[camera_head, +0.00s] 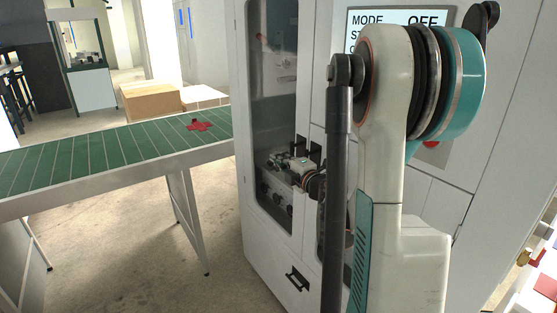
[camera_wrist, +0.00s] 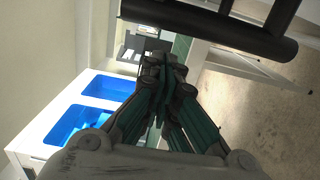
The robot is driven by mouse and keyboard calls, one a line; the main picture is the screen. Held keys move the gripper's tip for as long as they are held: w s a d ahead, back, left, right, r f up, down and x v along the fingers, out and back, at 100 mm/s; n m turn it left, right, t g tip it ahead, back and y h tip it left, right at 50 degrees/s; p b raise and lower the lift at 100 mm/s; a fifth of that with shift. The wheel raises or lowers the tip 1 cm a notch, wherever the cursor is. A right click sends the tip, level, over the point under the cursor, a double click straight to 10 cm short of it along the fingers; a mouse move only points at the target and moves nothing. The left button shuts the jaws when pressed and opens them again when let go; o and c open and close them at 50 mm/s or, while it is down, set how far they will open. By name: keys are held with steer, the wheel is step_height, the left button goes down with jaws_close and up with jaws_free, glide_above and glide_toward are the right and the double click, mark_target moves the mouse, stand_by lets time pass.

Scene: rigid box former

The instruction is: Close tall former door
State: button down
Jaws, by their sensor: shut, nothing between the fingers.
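The tall former (camera_head: 320,60) is a white cabinet. Its tall door has a dark window (camera_head: 271,95) in a white frame and fills the cabinet's left part in the head view. I cannot tell whether the door is fully closed. Small black handle-like parts (camera_head: 300,145) sit near its right edge. My gripper (camera_head: 285,161) is in front of the lower window, beside these parts; whether it touches the door is unclear. In the wrist view my gripper (camera_wrist: 163,72) has its green fingers together and empty. My arm hides much of the cabinet's middle.
A green conveyor (camera_head: 110,152) with a red item (camera_head: 200,125) runs up to the cabinet's left. Cardboard boxes (camera_head: 150,101) stand behind it. A thick black bar (camera_wrist: 215,25) crosses the top of the wrist view, with blue bins (camera_wrist: 75,128) at left. Floor is free before the conveyor.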

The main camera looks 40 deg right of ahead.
steer(key=shift+s, duration=0.15)
steer(key=s+a, duration=0.2)
steer(key=s, duration=0.9)
steer(key=shift+s, duration=0.25)
steer(key=shift+a, duration=0.1)
